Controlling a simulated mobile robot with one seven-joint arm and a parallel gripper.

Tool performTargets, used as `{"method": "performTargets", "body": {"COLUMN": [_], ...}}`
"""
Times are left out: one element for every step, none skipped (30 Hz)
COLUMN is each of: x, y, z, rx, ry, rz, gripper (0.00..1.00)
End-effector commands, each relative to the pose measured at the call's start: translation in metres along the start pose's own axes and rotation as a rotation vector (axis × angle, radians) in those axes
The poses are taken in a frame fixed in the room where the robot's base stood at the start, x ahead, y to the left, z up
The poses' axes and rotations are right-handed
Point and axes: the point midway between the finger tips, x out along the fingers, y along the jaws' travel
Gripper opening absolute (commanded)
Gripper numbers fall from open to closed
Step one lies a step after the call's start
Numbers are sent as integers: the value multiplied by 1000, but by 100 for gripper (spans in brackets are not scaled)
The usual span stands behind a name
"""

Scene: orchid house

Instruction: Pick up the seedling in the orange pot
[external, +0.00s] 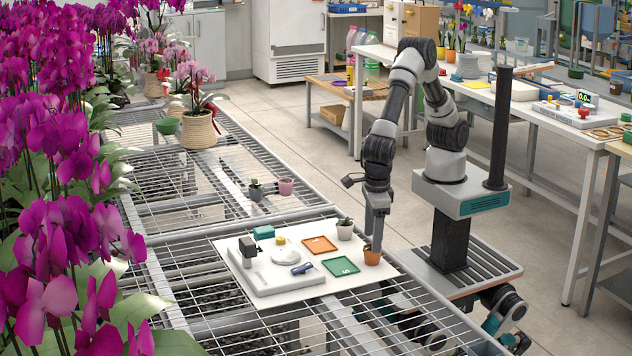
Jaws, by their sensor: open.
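The orange pot (372,257) stands at the right edge of the white board (262,298) on the wire bench. My gripper (374,240) points straight down just above the orange pot. My gripper hides the seedling and the top of the pot. The jaws are open, but the fingers are small here. I cannot tell whether they are around the seedling or above it.
A white pot with a seedling (344,229) stands close to the left of the orange pot. An orange square (319,245) and a green square (341,266) lie on the board. A scale (285,274) and a dark-topped item (249,247) are further left. Purple orchids (60,180) fill the left side.

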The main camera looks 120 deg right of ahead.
Motion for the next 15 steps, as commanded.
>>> {"method": "performTargets", "body": {"x": [4,6,11,15,19,26,31,36,42,46,48,51,52,52,52], "y": [0,-1,-1,-2,-2,-2,-3,-4,-3,-3,-3,-3,-3,-3,-3], "z": [-1,-1,-2,-3,-3,-4,-5,-6,-6,-6,-6,-6,-5,-5,-5], "rx": [0,0,0,-1,-1,-1,-1,-1,-1,-1,0,0,1,1,1], "ry": [1,1,2,2,2,2,2,2,3,3,3,2,1,1,1], "rz": [-1,-2,-3,-4,-4,-3,-3,-4,-3,-3,-3,-2,-1,-1,0], "gripper": [59,59,59,59,59,59,59,59,59,59,59,59,59,59,59]}}
